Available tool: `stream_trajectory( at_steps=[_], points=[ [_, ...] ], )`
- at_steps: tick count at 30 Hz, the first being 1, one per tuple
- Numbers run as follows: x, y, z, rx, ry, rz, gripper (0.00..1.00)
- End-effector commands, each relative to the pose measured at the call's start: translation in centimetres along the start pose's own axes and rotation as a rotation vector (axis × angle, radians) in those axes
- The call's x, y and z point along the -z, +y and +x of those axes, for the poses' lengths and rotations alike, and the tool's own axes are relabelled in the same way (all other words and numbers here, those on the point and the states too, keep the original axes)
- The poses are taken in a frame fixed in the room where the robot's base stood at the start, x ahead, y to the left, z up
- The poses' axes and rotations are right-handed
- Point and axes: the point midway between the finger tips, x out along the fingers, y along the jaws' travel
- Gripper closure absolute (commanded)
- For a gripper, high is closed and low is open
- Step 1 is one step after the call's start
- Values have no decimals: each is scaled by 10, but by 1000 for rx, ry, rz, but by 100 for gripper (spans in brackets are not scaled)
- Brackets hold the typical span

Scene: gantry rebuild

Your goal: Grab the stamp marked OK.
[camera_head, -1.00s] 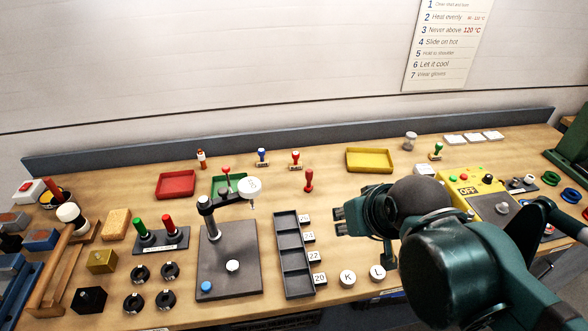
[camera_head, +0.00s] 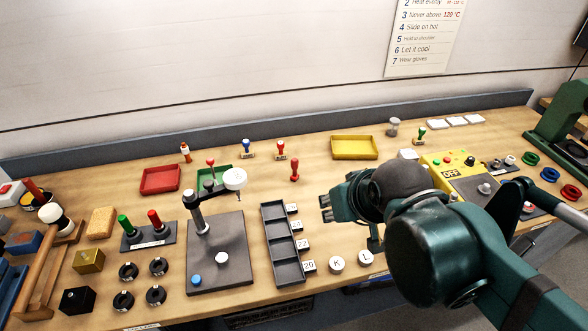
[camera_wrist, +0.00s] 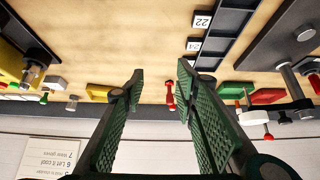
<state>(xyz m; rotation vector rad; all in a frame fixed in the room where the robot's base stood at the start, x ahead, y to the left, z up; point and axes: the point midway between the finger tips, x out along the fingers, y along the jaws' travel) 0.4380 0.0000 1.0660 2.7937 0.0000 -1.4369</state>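Several stamps stand along the back of the bench in the head view: a blue-handled one (camera_head: 247,149), a red-handled one (camera_head: 281,150), and a green-handled one (camera_head: 421,136) at the right. Another red-handled piece (camera_head: 294,171) stands nearer the front, with no label visible. The stamps' labels are too small to read, so I cannot tell which is marked OK. My gripper (camera_head: 325,208) is over the bench, right of the grey slotted tray. In the wrist view its fingers (camera_wrist: 160,72) are apart and empty, with a red piece (camera_wrist: 170,95) visible beyond the gap.
A yellow tray (camera_head: 355,157), a red tray (camera_head: 160,190) and a green tray (camera_head: 199,180) lie toward the back. A grey slotted tray (camera_head: 265,213) and a press with a dark base (camera_head: 233,250) stand left of my gripper. White discs K (camera_head: 337,264) and L (camera_head: 366,257) lie in front.

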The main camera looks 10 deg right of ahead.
Motion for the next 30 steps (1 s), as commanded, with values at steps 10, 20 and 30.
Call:
stream_trajectory(
  at_steps=[10, 20, 30],
  points=[
    [0, 0, 0, 0, 0, 0, 71],
    [0, 0, 0, 0, 0, 0, 64],
    [9, -1, -1, 1, -13, -27, 64]
  ],
)
